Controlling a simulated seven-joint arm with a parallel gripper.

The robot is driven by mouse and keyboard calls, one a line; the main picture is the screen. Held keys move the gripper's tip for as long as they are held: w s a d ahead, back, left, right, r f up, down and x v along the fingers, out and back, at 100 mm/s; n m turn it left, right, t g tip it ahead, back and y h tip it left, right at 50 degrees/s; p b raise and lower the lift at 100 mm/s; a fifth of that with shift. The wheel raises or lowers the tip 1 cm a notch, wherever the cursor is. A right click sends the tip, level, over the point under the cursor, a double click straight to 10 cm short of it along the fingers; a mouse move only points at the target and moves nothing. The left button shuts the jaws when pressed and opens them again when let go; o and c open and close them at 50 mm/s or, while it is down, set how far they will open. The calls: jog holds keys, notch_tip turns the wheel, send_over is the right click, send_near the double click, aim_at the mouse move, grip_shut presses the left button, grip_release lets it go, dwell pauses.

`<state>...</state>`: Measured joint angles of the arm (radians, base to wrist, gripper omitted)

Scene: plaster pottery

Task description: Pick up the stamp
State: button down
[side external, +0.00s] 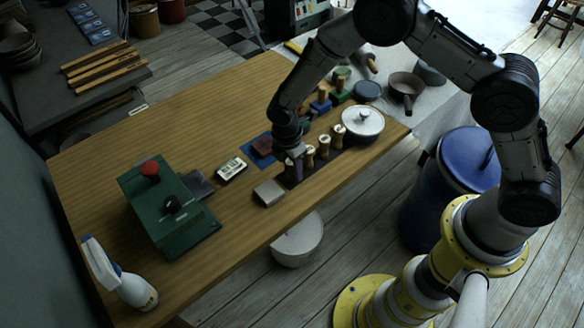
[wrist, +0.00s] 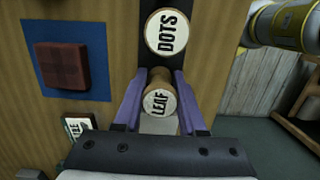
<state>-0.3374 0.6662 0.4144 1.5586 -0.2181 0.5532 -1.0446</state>
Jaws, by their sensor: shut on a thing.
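A round wooden stamp with a cream face marked LEAF (wrist: 160,102) is between the two purple fingers of my gripper (wrist: 161,82) in the wrist view. The fingers are shut on its sides. A second round stamp marked DOTS (wrist: 168,33) stands just beyond it on a dark strip. In the side view, my gripper (side external: 293,166) is low over the table at the near end of a row of wooden stamps (side external: 323,147). There the held stamp is mostly hidden by the fingers, and I cannot tell whether it is clear of the strip.
A blue square with a dark red block (wrist: 62,65) lies left of my gripper. A green press (side external: 168,208) and spray bottle (side external: 125,284) are further left. A grey block (side external: 269,192) lies near the table edge.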

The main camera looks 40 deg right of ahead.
jog(key=shift+r, duration=0.5)
notch_tip(320, 180, up, 2)
jog(key=shift+r, duration=0.1)
jog(key=s+d+r, duration=0.4)
jog(key=s+r, duration=0.5)
jog(key=s, duration=0.4)
jog(key=shift+s+r, duration=0.25)
jog(key=shift+r, duration=0.15)
